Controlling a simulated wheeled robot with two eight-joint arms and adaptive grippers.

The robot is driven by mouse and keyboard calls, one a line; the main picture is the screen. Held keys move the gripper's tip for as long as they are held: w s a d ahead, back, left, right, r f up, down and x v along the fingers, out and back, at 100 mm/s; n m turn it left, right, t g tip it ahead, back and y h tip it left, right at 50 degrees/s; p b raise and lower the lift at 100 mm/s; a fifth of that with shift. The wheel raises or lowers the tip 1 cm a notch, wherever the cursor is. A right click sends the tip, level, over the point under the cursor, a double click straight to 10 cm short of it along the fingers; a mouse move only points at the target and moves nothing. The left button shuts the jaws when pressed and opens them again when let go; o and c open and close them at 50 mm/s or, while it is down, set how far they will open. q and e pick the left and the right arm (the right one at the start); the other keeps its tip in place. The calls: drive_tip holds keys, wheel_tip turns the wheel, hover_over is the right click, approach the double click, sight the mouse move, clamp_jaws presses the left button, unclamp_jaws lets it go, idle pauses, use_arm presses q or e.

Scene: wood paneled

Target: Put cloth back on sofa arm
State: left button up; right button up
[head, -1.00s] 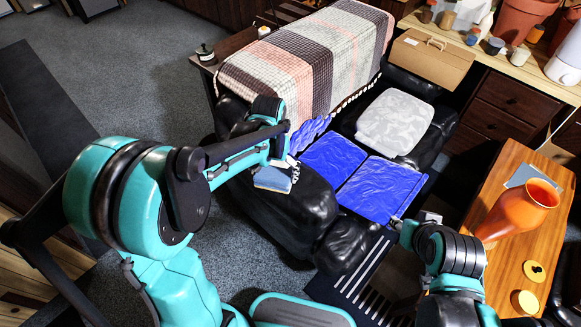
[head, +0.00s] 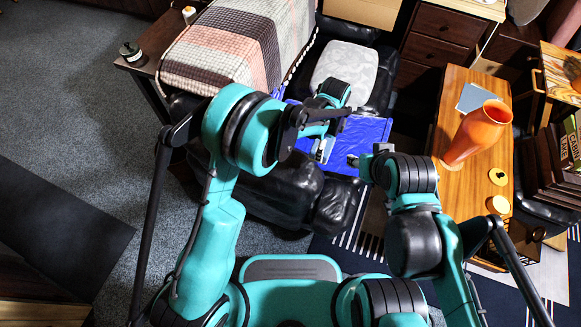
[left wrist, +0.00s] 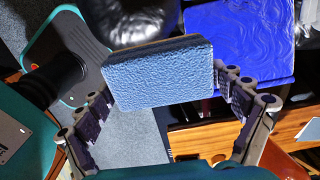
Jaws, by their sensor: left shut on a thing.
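My left gripper (left wrist: 165,86) is shut on a light blue, textured, cloth-like block (left wrist: 157,72), with a finger at each side. In the head view, my left gripper (head: 324,138) holds it over the blue-covered sofa seat; the block is small and partly hidden there. The black leather sofa (head: 340,205) has a rounded near arm (head: 283,192), just left of and nearer than the left gripper. A bright blue sheet (head: 370,131) covers part of the seat; it also shows in the left wrist view (left wrist: 240,35). My right gripper (head: 356,161) is by its near edge; its jaws are too small to read.
A pale grey cushion (head: 344,62) lies on the sofa. On the right, a wooden table (head: 455,130) holds an orange vase (head: 478,132). Open grey carpet (head: 75,90) lies to the left.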

use_arm(q)
drive_tip(key=b, duration=0.4)
hover_over(292, 171)
wheel_tip(292, 171, down, 7)
drive_tip(key=shift+w+r, duration=0.15)
wheel_tip(292, 171, down, 4)
drive_tip(key=shift+f+b, duration=0.15)
drive_tip(key=shift+b, duration=1.05)
drive_tip(key=o, duration=0.8)
drive_tip(key=shift+c, duration=0.2)
